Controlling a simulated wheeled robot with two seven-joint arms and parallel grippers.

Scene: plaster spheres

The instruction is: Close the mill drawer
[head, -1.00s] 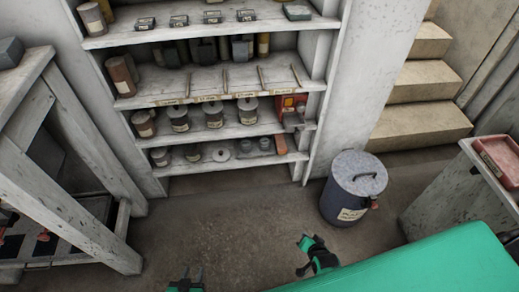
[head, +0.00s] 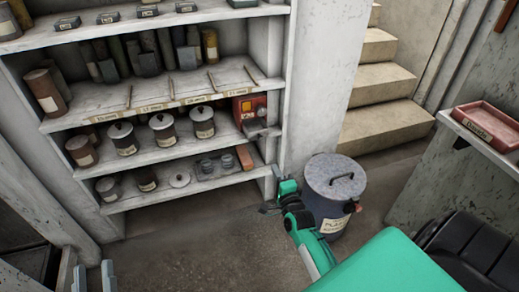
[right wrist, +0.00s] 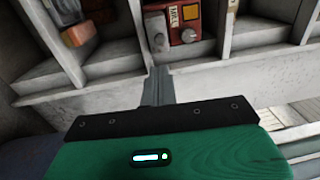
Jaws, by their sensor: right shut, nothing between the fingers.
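The mill (head: 243,106), a red box with a yellow panel, stands at the right end of a shelf in the head view. My left gripper (head: 94,277) is open at the bottom left.
The white shelving (head: 160,157) holds several lidded jars and small items. A blue-grey lidded bin (head: 333,190) stands close to my right forearm. Stone steps (head: 385,90) are behind it. A red tray (head: 487,127) lies on a counter at right. Floor before the shelves is clear.

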